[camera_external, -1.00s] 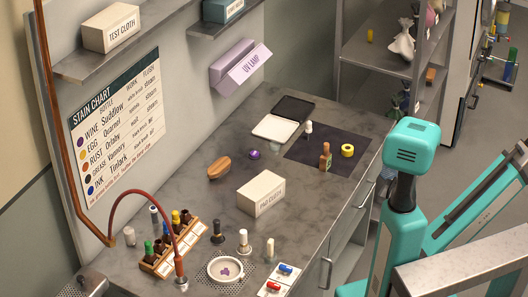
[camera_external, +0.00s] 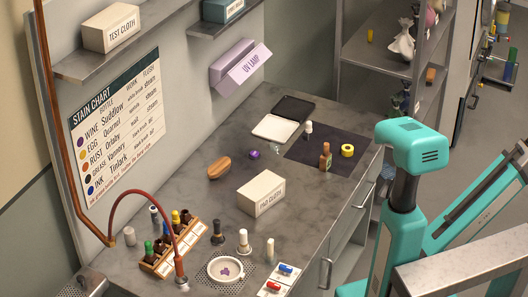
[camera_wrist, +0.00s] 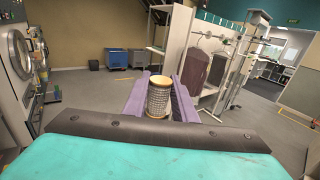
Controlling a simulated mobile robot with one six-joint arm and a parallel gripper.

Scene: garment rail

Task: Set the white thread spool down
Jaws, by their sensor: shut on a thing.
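In the wrist view, my gripper (camera_wrist: 158,98) has purple fingers, shut on a spool (camera_wrist: 159,101). I take it as the white thread spool. It has a pale wooden end and a wound body that looks greyish here. In the external view, my teal arm is at the right, and neither my gripper nor the held spool can be seen.
The grey counter (camera_external: 190,199) holds a pad cloth box (camera_external: 261,193), a bottle rack (camera_external: 172,250), a white dish (camera_external: 225,269) and a dark mat (camera_external: 305,153) with a yellow roll (camera_external: 347,150).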

